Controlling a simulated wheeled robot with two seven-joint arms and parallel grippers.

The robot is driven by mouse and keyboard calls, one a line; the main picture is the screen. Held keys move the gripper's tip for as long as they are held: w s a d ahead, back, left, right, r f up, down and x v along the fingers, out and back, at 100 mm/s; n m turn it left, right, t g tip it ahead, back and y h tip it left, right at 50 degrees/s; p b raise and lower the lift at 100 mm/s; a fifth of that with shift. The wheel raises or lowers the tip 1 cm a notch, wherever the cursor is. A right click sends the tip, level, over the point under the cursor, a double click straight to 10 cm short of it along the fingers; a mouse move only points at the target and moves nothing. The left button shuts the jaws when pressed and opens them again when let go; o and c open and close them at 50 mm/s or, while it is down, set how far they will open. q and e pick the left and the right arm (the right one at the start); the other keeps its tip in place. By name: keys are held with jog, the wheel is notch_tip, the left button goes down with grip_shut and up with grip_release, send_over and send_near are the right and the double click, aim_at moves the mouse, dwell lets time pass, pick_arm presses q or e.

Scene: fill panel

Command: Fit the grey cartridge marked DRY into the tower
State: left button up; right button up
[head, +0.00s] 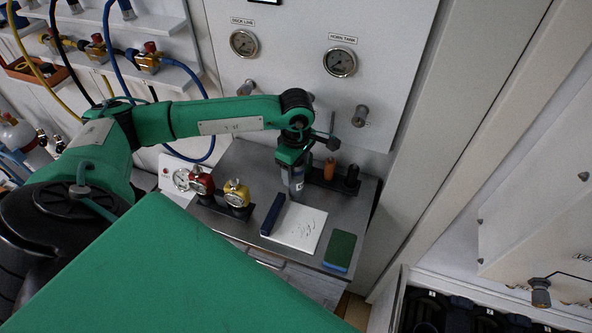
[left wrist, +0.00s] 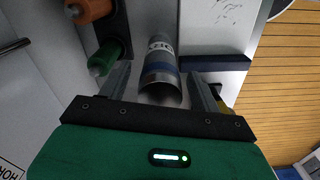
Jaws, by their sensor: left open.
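A grey cartridge (left wrist: 161,72) with a blue band and a small label stands between the fingers of my left gripper (left wrist: 160,80) in the left wrist view. The fingers are open, one on each side, with a gap visible. In the head view, my left gripper (head: 295,178) reaches down over the bench, and the cartridge is mostly hidden there. I cannot pick out the tower for certain. My right gripper is not in view.
A dark rack with an orange cylinder (head: 330,168) stands close right of the gripper; a green-ended one (left wrist: 104,56) shows in the left wrist view. Red (head: 201,183) and yellow (head: 236,193) regulators stand left. A white sheet (head: 300,228), blue bar (head: 273,214) and green pad (head: 341,250) lie in front.

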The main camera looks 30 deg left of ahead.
pick_arm(q)
jog(key=c, duration=1)
jog(key=shift+c, duration=0.9)
jog(key=shift+r, duration=0.1)
